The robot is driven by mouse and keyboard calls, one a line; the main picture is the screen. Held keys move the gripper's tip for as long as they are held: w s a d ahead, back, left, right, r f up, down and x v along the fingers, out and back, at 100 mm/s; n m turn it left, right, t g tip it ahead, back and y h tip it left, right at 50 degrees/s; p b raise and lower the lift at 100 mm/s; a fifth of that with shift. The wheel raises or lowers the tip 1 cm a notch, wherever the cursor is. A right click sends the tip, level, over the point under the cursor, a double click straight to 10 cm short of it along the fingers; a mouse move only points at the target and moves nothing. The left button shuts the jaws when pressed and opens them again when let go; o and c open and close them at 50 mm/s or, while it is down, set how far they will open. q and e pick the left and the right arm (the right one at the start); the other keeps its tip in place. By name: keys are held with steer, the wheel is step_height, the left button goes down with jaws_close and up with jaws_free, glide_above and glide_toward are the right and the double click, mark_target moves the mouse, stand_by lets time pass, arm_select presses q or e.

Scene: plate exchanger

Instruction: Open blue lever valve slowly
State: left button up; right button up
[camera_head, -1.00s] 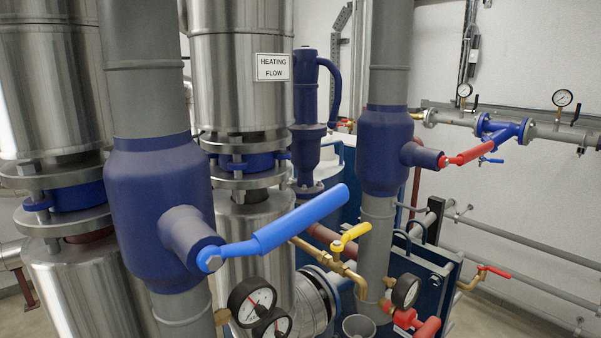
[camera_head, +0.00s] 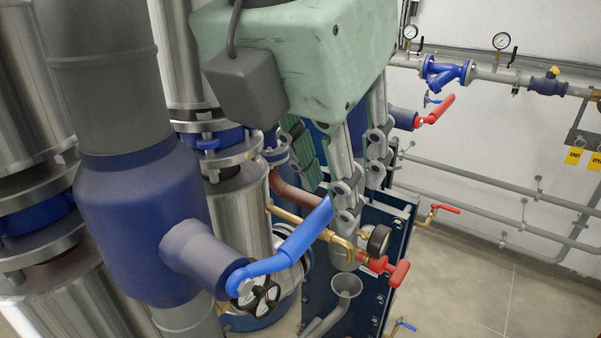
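The blue lever (camera_head: 290,240) is fixed to the stem on the right side of a large dark blue valve body (camera_head: 145,220) in the left half. It slants up and to the right across the pipe. One gripper, which I take as my right (camera_head: 345,205), hangs from a pale green housing at top centre. Its jointed grey fingers point down, spread apart, with nothing visible between them. The near finger shows beside the lever's free end; I cannot tell whether they touch. My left gripper is not in view.
A pressure gauge (camera_head: 378,240) and red handle (camera_head: 397,273) sit just right of the lever, above a grey funnel (camera_head: 346,286). A second gauge (camera_head: 262,296) is under the lever. Steel columns fill the left. Open floor (camera_head: 490,290) lies at the lower right.

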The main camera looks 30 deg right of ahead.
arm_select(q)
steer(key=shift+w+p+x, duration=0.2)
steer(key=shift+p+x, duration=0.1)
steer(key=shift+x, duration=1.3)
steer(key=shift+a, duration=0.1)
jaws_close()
